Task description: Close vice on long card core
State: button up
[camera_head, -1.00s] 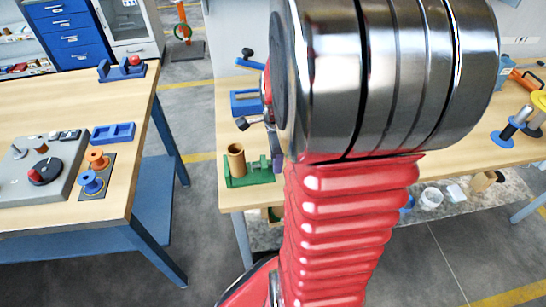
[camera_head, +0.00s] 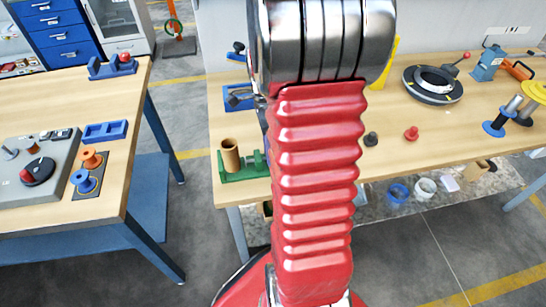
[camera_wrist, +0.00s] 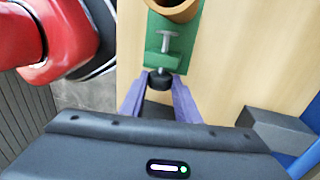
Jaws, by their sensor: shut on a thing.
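The green vice (camera_head: 243,174) stands on the near left of the far wooden bench. The brown card core (camera_head: 230,156) stands upright in it; whether the jaw presses on it I cannot tell. In the wrist view the core (camera_wrist: 175,6) shows at the top, with the green vice (camera_wrist: 155,62) and its metal screw below. My gripper (camera_wrist: 159,84) has its purple fingers shut on the black knob (camera_wrist: 159,79) at the screw's end. In the head view my red arm hides the gripper.
A blue block (camera_head: 238,98) lies behind the vice; a grey-and-blue block (camera_wrist: 275,130) shows at right in the wrist view. A dark ring (camera_head: 433,85), red knob (camera_head: 411,134) and spool stand (camera_head: 508,115) are farther right. Another bench (camera_head: 140,110) stands at left.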

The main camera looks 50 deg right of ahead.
jog(key=shift+w+d+r, duration=0.1)
jog(key=shift+w+d, duration=0.05)
jog(key=shift+d, duration=0.05)
jog(key=shift+w+d+f+g+y, duration=0.15)
jog(key=shift+g+y, duration=0.3)
jog(key=shift+g, duration=0.25)
jog(key=shift+w+d+f+g+y, duration=0.15)
jog(key=shift+g+y, duration=0.3)
jog(key=shift+g, duration=0.25)
jog(key=shift+a+r, duration=0.1)
jog(key=o, duration=0.6)
jog(key=shift+s+a, duration=0.1)
jog(key=shift+s+a+r+t+h, duration=0.15)
jog(key=shift+t+h, duration=0.2)
jog(key=shift+t, duration=0.25)
jog(key=shift+s+a+t+h, duration=0.15)
jog(key=shift+t+h, duration=0.2)
jog(key=shift+t, duration=0.25)
jog(key=shift+t+h, duration=0.3)
jog(key=shift+s, duration=0.1)
jog(key=shift+s+a+t+h, duration=0.15)
jog(key=shift+t+h, duration=0.35)
jog(key=shift+t, duration=0.25)
jog(key=shift+s+a+t+h, duration=0.15)
jog(key=shift+t+h, duration=0.35)
jog(key=shift+t, duration=0.25)
